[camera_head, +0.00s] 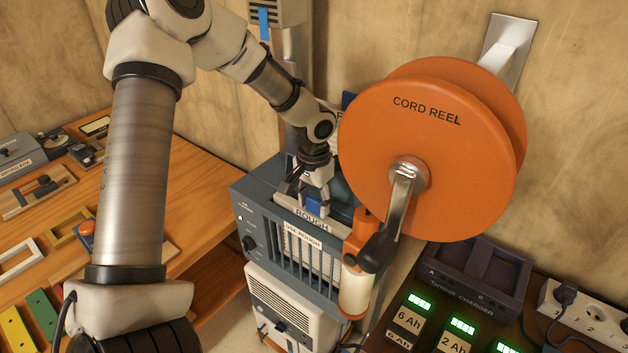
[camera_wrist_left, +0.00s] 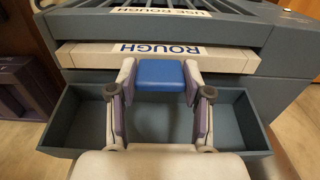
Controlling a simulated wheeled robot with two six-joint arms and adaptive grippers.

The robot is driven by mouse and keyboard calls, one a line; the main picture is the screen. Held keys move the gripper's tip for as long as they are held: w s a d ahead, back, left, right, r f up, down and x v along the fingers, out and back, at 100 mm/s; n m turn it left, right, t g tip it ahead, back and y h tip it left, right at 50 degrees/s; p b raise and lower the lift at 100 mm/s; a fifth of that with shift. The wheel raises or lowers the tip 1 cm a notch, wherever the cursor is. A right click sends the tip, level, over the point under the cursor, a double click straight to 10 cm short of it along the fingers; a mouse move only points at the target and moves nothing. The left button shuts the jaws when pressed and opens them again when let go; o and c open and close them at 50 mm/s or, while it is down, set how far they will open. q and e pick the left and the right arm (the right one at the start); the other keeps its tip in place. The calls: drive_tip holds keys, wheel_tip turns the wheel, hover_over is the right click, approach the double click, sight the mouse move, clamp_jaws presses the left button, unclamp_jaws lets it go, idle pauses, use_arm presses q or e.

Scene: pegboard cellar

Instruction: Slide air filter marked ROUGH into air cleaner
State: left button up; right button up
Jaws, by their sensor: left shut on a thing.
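The air filter marked ROUGH has a cream frame (camera_head: 284,204) and a blue tab (camera_head: 313,207). In the left wrist view, the frame (camera_wrist_left: 90,54) lies across the opening of the air cleaner, and the tab (camera_wrist_left: 160,74) is between my fingers. My left gripper (camera_wrist_left: 160,80) is shut on this tab; in the head view the gripper (camera_head: 314,193) is above the cleaner. The blue-grey air cleaner (camera_head: 258,238) has a front grille and a label reading USE ROUGH. The filter sits behind the grille; its lower part is hidden. My right gripper is out of view.
A large orange cord reel (camera_head: 440,140) on a wall bracket hangs close to the right of my left wrist. A charger (camera_head: 470,280) and lit batteries are at the lower right. A wooden bench (camera_head: 190,190) with tools is at the left.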

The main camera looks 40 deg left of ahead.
use_arm(q)
drive_tip(key=shift+f+b, duration=0.35)
drive_tip(key=shift+f, duration=0.85)
idle(1.6)
drive_tip(key=o, duration=1.2)
drive_tip(key=shift+c, duration=0.2)
drive_tip(key=shift+o, duration=0.3)
drive_tip(key=o, duration=0.3)
drive_tip(key=shift+o, duration=0.2)
wheel_tip(320, 180, up, 6)
drive_tip(key=p, duration=0.6)
